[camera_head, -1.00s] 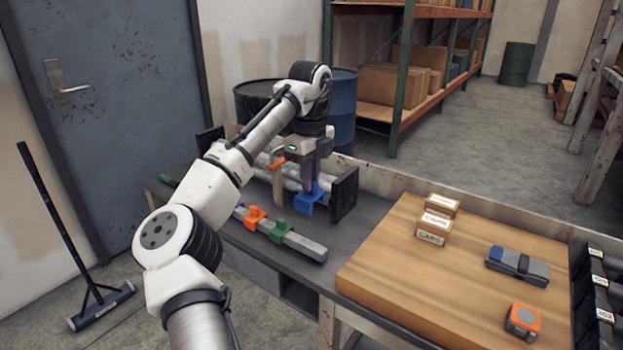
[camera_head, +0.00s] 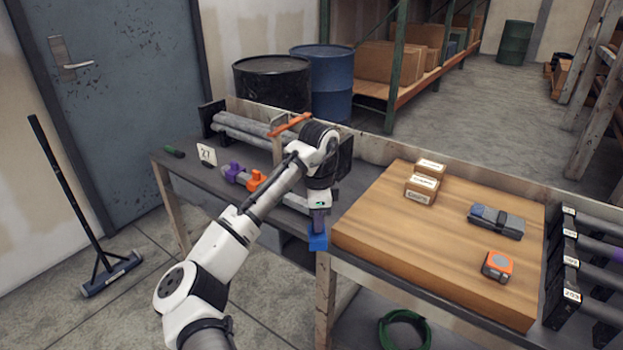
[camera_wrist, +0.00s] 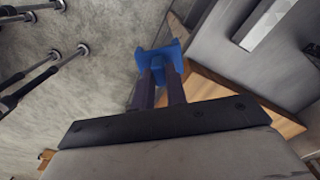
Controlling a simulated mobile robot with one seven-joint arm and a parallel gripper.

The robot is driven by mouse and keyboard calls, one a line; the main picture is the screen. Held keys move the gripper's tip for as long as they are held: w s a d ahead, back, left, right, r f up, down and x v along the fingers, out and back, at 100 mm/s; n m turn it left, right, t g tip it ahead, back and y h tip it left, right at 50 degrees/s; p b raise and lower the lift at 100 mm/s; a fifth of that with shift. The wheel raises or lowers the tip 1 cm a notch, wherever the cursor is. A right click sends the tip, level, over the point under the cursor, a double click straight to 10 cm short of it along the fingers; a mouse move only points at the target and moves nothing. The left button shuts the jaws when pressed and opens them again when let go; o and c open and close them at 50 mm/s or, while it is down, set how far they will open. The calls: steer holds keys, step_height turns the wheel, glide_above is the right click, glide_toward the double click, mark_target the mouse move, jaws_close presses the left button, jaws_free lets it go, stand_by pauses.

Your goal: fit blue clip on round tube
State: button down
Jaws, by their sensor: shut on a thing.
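My gripper (camera_head: 318,226) is shut on the blue clip (camera_head: 317,241), above the bench's front edge near the wooden board. In the wrist view the blue clip (camera_wrist: 160,60) sits between the fingertips of my gripper (camera_wrist: 161,82), over the floor and bench edge. Grey round tubes (camera_head: 238,132) lie at the back of the bench between black end plates; my arm hides part of their right end. A grey bar (camera_head: 294,202) in front carries a purple clip (camera_head: 233,170) and an orange clip (camera_head: 255,180); my arm covers part of it.
An orange-topped post (camera_head: 289,125) stands by the tubes. The wooden board (camera_head: 390,235) holds small boxes (camera_head: 423,188), a grey-blue case (camera_head: 496,221) and an orange tape measure (camera_head: 498,265). A labelled rack (camera_head: 566,270) stands at right. Drums (camera_head: 322,85) stand behind the bench.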

steer(key=s+d+f+n, duration=0.2)
steer(key=f+n, duration=0.6)
steer(key=f, duration=0.9)
steer(key=s+d+f+n, duration=0.2)
steer(key=f+n, duration=0.7)
steer(key=f, duration=0.8)
steer(key=shift+s+d+f, duration=0.15)
steer(key=shift+s+d, duration=0.15)
steer(key=shift+d, duration=0.15)
steer(key=shift+s+a+f, duration=0.1)
